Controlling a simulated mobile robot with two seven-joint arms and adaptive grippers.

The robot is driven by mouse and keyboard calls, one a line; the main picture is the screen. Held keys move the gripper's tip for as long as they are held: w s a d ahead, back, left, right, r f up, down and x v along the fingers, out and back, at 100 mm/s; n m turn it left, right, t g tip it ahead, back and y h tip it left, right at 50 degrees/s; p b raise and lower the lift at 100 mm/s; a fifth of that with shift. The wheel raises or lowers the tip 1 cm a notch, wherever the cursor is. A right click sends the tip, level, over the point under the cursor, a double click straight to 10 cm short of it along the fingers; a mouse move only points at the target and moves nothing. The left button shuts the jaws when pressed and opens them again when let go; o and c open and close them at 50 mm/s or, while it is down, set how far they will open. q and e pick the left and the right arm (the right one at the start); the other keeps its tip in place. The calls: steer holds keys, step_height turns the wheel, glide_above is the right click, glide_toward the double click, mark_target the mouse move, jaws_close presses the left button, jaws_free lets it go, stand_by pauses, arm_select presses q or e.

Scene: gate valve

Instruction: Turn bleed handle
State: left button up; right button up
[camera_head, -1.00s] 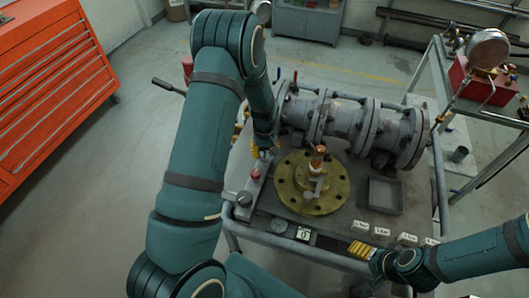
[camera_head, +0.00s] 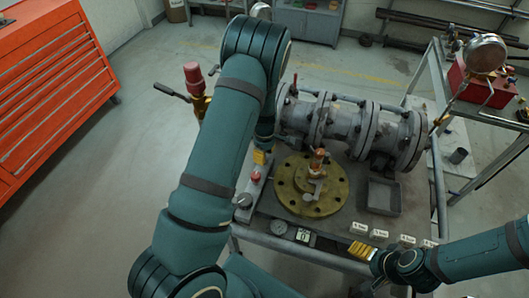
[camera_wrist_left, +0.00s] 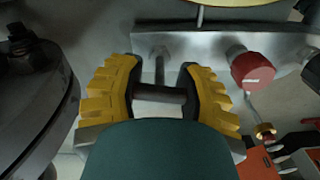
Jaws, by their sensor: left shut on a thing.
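The bleed handle (camera_wrist_left: 160,93) is a dark crossbar on a thin stem, beside a grey metal block (camera_wrist_left: 185,48), in the left wrist view. My left gripper (camera_wrist_left: 158,82) has its two yellow ribbed fingers on either side of the bar and is shut on it. In the head view the left gripper (camera_head: 260,157) is at the left end of the bench, and the handle is hidden there. My right gripper (camera_head: 362,250) is low at the bench's front edge; its finger gap is too small to tell.
A red knob (camera_wrist_left: 252,69) sits on the block right of the handle. A grey flanged valve body (camera_head: 340,125) lies behind a brass flange (camera_head: 297,198) with an upright stem. An empty grey tray (camera_head: 381,195) is to the right. An orange cabinet (camera_head: 50,85) stands far left.

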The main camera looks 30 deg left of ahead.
arm_select(q)
steer(key=shift+w+a+r+n, duration=0.1)
steer(key=shift+w+r+n, duration=0.15)
steer(key=shift+n, duration=0.35)
arm_select(e)
steer(key=shift+r, duration=0.25)
arm_select(q)
steer(key=o, duration=1.3)
steer(key=shift+s, duration=0.1)
steer(key=shift+f, duration=0.1)
step_height(320, 180, up, 12)
steer(key=shift+s, duration=0.1)
